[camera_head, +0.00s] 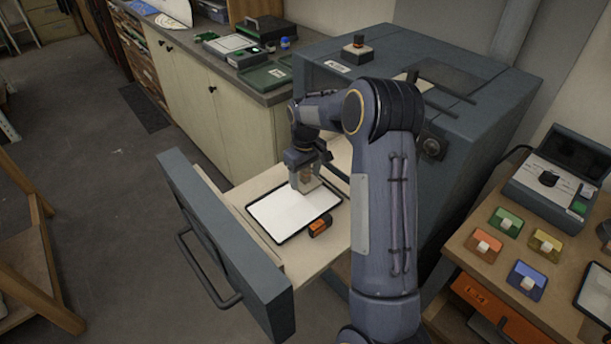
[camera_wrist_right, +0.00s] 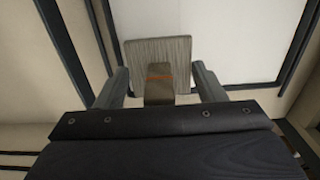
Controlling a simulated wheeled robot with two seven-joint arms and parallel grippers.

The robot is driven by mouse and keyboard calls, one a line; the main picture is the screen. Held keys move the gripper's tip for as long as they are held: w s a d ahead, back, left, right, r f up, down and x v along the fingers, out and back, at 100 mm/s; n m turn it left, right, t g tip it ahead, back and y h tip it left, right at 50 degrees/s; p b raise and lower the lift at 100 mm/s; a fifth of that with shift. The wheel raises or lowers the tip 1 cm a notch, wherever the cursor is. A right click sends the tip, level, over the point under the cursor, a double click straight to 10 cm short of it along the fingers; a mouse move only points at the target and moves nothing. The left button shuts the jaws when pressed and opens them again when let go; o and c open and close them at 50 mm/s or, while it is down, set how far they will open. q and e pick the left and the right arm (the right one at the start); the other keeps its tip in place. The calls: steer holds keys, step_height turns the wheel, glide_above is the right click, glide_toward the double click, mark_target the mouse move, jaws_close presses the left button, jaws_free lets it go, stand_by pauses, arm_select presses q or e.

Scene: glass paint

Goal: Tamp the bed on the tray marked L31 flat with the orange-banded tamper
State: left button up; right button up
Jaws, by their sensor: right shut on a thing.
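My right gripper (camera_head: 306,172) is shut on the tamper (camera_head: 308,186) above the far part of a black-rimmed tray (camera_head: 263,229) lying in the open drawer. The tray's bed (camera_head: 290,211) is white and looks smooth. In the right wrist view, the tamper's flat ribbed plate (camera_wrist_right: 157,58) sits over the white bed (camera_wrist_right: 235,40). An orange band (camera_wrist_right: 159,78) shows on its handle between the fingers (camera_wrist_right: 163,88). I cannot tell whether the plate touches the bed. No L31 mark is readable. My left gripper is not in view.
A small orange-and-black object (camera_head: 320,227) lies beside the tray. The drawer front (camera_head: 224,242) juts out from the blue-grey cabinet (camera_head: 480,110). A small block with a dark knob (camera_head: 357,50) stands on the cabinet. Several coloured pieces sit on the right-hand table (camera_head: 478,268).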

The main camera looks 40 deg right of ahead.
steer(key=shift+r, duration=0.1)
steer(key=shift+r+p, duration=1.45)
steer(key=shift+r, duration=0.55)
steer(key=shift+f, duration=0.15)
